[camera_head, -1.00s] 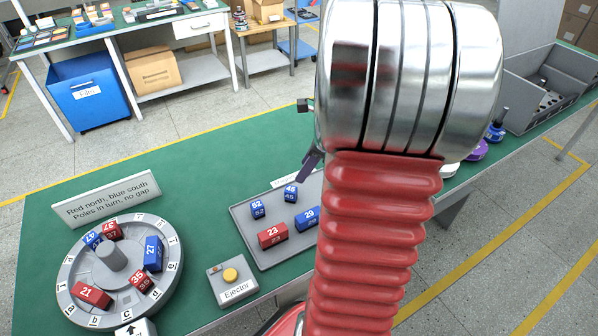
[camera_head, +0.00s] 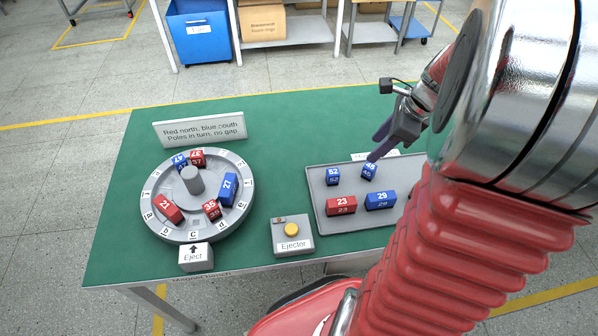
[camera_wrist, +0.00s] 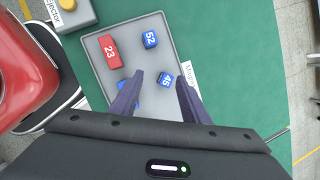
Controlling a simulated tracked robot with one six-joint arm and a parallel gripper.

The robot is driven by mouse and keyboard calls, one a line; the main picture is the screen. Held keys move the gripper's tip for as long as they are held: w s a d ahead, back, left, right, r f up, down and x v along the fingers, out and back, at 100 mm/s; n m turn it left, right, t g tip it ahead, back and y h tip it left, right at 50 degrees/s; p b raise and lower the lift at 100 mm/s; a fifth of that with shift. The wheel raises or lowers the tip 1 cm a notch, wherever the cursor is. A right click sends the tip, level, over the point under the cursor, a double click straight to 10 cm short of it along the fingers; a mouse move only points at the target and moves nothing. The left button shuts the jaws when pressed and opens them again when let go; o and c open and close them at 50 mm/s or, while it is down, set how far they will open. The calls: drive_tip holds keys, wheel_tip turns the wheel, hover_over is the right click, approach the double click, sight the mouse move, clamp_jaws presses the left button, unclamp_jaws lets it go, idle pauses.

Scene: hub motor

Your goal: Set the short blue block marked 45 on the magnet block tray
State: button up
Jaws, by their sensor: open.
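The short blue block marked 45 (camera_head: 370,170) stands on the magnet block tray (camera_head: 330,214), near its far edge. In the wrist view the block 45 (camera_wrist: 166,81) sits on the tray (camera_wrist: 93,58) between and beyond the open fingers. In the wrist view my gripper (camera_wrist: 160,82) is open and holds nothing. The tray also bears blue block 52 (camera_head: 333,176), red block 23 (camera_head: 341,205) and blue block 29 (camera_head: 381,200).
An ejector box (camera_head: 291,236) stands between hub and tray. A sign (camera_head: 199,130) stands behind the hub.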

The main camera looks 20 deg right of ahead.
drive_tip(key=s+a+r+n, duration=0.2)
drive_tip(key=a+r+n, duration=0.1)
drive_tip(key=a+n, duration=0.5)
drive_tip(key=s+a+r+n+t+h, duration=0.1)
drive_tip(key=s+a+r+n, duration=0.2)
drive_tip(key=a+n, duration=0.6)
drive_tip(key=s+a+r+n+h, duration=0.1)
drive_tip(key=s+a+r+n, duration=0.1)
drive_tip(key=a+n, duration=0.7)
drive_tip(key=shift+s+r+n+t, duration=0.2)
drive_tip(key=shift+r+n+t, duration=0.15)
drive_tip(key=shift+r, duration=0.55)
